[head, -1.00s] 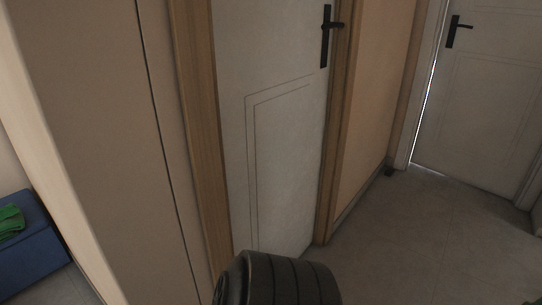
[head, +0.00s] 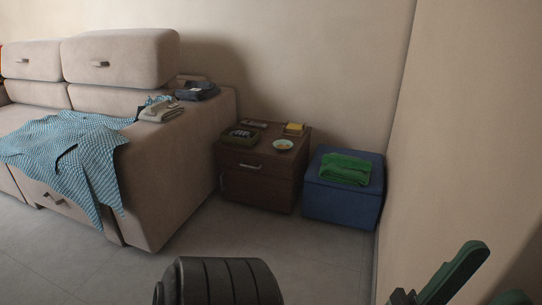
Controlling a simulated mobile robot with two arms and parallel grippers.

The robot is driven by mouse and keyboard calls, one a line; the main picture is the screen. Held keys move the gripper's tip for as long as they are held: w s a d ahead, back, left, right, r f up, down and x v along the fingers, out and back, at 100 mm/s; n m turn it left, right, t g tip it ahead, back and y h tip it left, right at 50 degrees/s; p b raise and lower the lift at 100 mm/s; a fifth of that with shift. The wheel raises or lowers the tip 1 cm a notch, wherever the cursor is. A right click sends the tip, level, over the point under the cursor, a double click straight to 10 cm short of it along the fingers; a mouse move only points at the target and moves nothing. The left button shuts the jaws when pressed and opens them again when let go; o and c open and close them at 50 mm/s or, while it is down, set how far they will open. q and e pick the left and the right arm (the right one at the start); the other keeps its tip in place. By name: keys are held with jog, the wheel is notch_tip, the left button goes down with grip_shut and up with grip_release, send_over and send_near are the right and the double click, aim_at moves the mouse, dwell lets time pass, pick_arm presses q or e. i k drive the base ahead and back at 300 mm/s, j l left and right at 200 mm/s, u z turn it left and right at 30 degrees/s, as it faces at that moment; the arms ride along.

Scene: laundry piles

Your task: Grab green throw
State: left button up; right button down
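The green throw (head: 345,168) lies folded on top of the blue storage box (head: 341,206), in the right half of the head view.
A dark wooden nightstand (head: 258,183) with a bowl (head: 283,145) and small items stands left of the box. A beige sofa (head: 170,193) with a blue patterned cloth (head: 72,155) is farther left. A wall (head: 450,130) rises close on the right. The floor (head: 300,255) ahead is clear.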

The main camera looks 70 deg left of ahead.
aim_at(336, 167)
jog(key=j+u, duration=0.15)
jog(key=u, duration=1.6)
jog(key=i+j, duration=0.35)
jog(key=i, duration=0.2)
jog(key=i+j, duration=0.35)
jog(key=i, duration=0.25)
jog(key=i+j, duration=0.4)
jog(key=i, duration=0.15)
jog(key=i+j, duration=0.35)
jog(key=i, duration=0.25)
jog(key=i+j+z, duration=0.2)
jog(key=z, duration=0.25)
jog(key=i+j+z, duration=0.25)
jog(key=z, duration=0.2)
jog(key=i+j+z, duration=0.2)
jog(key=j+z, duration=0.25)
jog(key=l+z, duration=0.1)
jog(key=z, duration=0.9)
